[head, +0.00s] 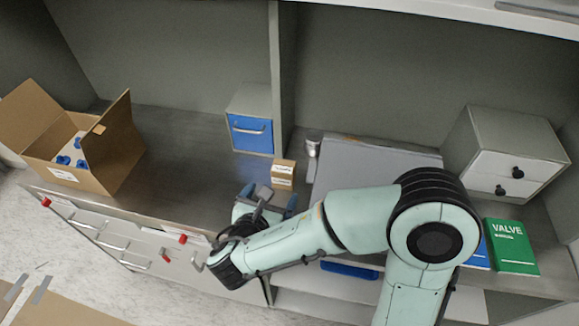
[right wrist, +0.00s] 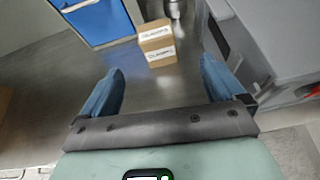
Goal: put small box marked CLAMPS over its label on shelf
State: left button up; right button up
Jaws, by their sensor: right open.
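A small brown cardboard box (head: 284,172) with white CLAMPS markings stands upright on the grey shelf surface, near the divider's front. It also shows in the right wrist view (right wrist: 157,45), straight ahead between the fingers and beyond their tips. My right gripper (head: 270,197) is open and empty, just in front of the box; its blue fingers (right wrist: 162,72) are apart and do not touch the box. I cannot make out a separate shelf label for the box. My left gripper is not in view.
A grey cabinet with a blue drawer (head: 250,133) stands behind left of the box. A metal cylinder (head: 312,147) and a grey case (head: 375,152) are to its right. An open carton (head: 112,160) is far left; a green VALVE book (head: 512,247) lies right. The shelf left of the box is clear.

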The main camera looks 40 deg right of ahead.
aim_at(282, 171)
jog(key=shift+n+t, duration=0.5)
jog(key=shift+n, duration=0.1)
jog(key=x, duration=0.8)
jog(key=shift+w+r, duration=0.1)
jog(key=shift+r, duration=0.1)
jog(key=x, duration=0.5)
jog(key=shift+d, duration=0.15)
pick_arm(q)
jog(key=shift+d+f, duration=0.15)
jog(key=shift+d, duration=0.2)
pick_arm(e)
jog(key=c, duration=1.3)
jog(key=shift+r, duration=0.1)
pick_arm(q)
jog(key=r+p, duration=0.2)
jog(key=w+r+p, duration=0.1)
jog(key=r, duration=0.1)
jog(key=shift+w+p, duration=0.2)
jog(key=shift+p, duration=0.15)
pick_arm(e)
notch_tip(282, 171, up, 20)
jog(key=shift+f, duration=0.1)
